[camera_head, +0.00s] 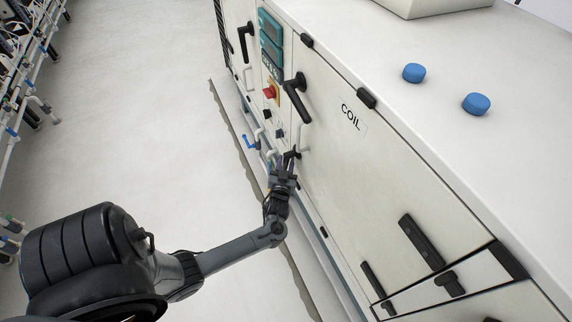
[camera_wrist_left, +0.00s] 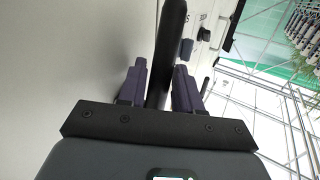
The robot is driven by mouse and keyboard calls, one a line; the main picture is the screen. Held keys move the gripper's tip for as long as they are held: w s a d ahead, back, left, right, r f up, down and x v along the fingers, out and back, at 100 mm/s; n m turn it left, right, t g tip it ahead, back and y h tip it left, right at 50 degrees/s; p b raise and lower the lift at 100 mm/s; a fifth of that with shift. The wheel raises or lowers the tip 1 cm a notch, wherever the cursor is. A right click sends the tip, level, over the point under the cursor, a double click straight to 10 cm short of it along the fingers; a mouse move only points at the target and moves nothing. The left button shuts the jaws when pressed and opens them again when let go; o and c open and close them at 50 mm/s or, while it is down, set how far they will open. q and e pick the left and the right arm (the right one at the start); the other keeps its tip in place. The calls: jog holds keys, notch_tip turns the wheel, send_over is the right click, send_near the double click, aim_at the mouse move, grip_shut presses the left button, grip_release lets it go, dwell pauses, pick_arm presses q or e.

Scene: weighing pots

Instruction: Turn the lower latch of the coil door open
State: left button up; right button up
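The coil door (camera_head: 385,180) is a pale cabinet panel marked COIL. Its upper black latch (camera_head: 296,97) sits near the top of the door's left edge. The lower latch (camera_head: 292,154) is a black handle further down that edge, partly hidden by my left gripper (camera_head: 285,168). In the left wrist view, the black latch handle (camera_wrist_left: 170,45) runs between the two fingers of my left gripper (camera_wrist_left: 160,85). The fingers stand apart, one on each side of it; whether they touch it is unclear. My right gripper is not in view.
A control panel with a red knob (camera_head: 269,92) and blue-handled valves (camera_head: 250,142) lies to the left. Two blue caps (camera_head: 477,104) are on the cabinet top. The floor (camera_head: 140,120) left of the cabinet is clear.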

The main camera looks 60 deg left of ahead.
pick_arm(q)
jog(key=shift+w+a, duration=0.2)
jog(key=shift+a, duration=0.1)
grip_shut()
